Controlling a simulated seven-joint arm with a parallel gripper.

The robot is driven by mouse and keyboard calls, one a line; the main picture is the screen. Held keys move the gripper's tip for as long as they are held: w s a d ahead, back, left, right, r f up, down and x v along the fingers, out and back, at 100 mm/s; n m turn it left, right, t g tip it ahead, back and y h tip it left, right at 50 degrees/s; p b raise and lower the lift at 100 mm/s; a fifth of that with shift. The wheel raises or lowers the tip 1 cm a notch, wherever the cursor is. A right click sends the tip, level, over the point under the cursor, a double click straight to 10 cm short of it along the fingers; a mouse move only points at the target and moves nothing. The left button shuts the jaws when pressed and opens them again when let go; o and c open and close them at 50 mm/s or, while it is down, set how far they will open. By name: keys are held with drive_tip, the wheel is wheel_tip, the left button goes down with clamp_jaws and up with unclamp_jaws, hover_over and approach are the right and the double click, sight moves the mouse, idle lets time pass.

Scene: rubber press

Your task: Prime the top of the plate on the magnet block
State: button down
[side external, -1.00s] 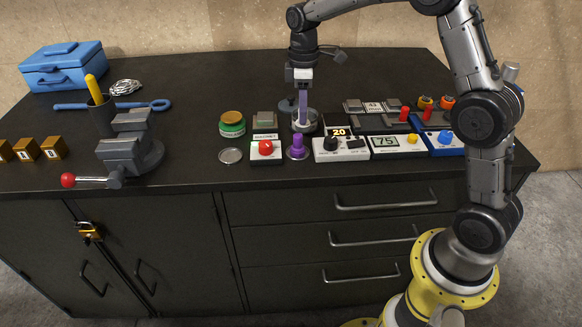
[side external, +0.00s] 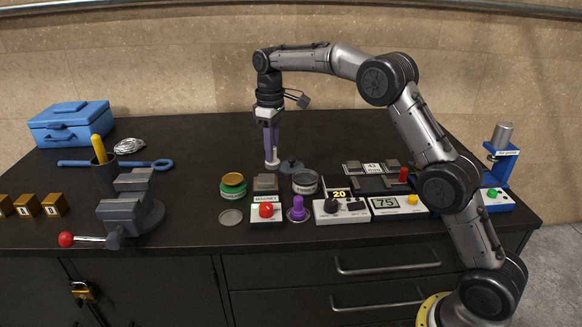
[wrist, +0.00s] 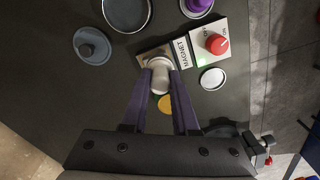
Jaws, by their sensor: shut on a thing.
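My gripper (side external: 271,150), with long purple fingers, is shut on a white dauber (wrist: 160,74), which points down. In the side view the dauber's tip (side external: 272,165) is just behind and above the magnet block's grey top (side external: 266,183). In the wrist view the dauber covers part of the metal plate (wrist: 146,54) on the block; whether they touch is unclear. An open round pot (side external: 306,183) stands right of the block. Its likely lid, a dark knobbed disc (side external: 291,167), lies behind.
A green jar with an orange top (side external: 233,185) and a flat round disc (side external: 231,217) are left of the magnet. A purple-knobbed piece (side external: 298,209) and a dial box (side external: 341,208) stand to the right. A vise (side external: 130,208) is farther left.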

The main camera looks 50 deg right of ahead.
sight(278, 162)
drive_tip(key=shift+w+a+r, duration=1.3)
drive_tip(key=shift+w+r, duration=0.45)
drive_tip(key=shift+w, duration=0.5)
drive_tip(key=shift+f, duration=3.9)
drive_tip(key=shift+s+d+f, duration=0.15)
drive_tip(key=shift+s+d, duration=1.95)
drive_tip(key=shift+s, duration=0.3)
drive_tip(key=shift+w+a, duration=1.95)
drive_tip(key=shift+w, duration=0.3)
drive_tip(key=shift+w+a, duration=0.2)
drive_tip(key=shift+w, duration=0.05)
wheel_tip(278, 162, up, 8)
drive_tip(key=shift+s, duration=0.1)
